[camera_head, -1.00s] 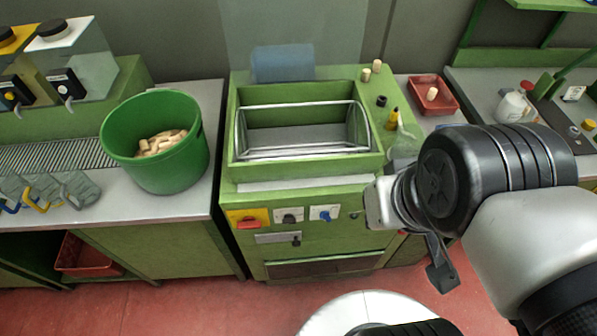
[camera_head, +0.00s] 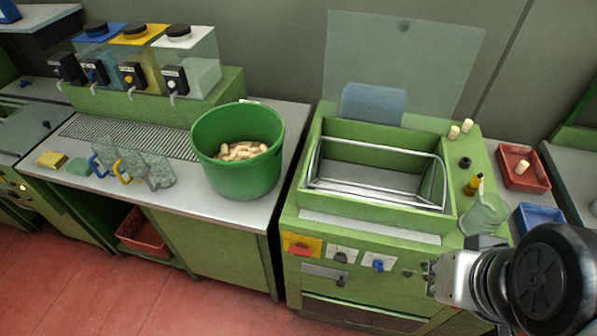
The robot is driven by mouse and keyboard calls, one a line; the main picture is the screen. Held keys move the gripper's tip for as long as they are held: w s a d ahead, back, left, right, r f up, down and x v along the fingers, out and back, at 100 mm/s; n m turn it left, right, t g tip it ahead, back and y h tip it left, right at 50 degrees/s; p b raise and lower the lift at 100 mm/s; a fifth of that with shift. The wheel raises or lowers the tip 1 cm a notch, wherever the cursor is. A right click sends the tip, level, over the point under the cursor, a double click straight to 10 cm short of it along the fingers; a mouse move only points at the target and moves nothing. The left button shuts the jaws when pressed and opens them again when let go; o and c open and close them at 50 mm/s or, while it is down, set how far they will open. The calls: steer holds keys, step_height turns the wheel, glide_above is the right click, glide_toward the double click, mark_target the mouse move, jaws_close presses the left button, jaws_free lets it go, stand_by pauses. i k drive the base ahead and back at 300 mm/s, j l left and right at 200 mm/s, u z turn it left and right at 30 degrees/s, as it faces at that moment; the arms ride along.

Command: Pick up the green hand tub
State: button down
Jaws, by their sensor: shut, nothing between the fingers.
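The green hand tub (camera_head: 236,180) is a round, open bucket standing upright on the grey counter, left of the centre in the head view. Several pale cork stoppers (camera_head: 241,152) lie inside it. My gripper (camera_head: 434,278) is at the lower right, in front of the green machine, well to the right of the tub and apart from it. It is shut and holds nothing. My dark wrist joint hides part of the area behind it.
A green machine (camera_head: 370,228) with a wire-framed basin stands right of the tub. Glass mugs (camera_head: 160,172) and dispensers (camera_head: 190,62) stand to its left. A red tray (camera_head: 511,178) and a blue tray (camera_head: 541,214) are at the right. Red floor is clear in front.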

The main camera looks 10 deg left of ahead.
mark_target(238, 147)
steer(key=j+z, duration=0.5)
steer(key=j, duration=0.15)
steer(key=j+z, duration=0.45)
steer(key=j, duration=0.2)
steer(key=k+j, duration=0.1)
steer(key=j, duration=0.4)
steer(key=k+j, duration=0.1)
steer(key=j, duration=0.35)
steer(key=k+j, duration=0.1)
steer(key=j, duration=0.4)
steer(key=k+j, duration=0.1)
steer(key=j, duration=0.4)
steer(key=k+j+z, duration=0.1)
steer(key=j, duration=0.4)
steer(key=k+j, duration=0.1)
steer(key=j, duration=0.35)
steer(key=j+z, duration=0.15)
steer(key=j, duration=0.4)
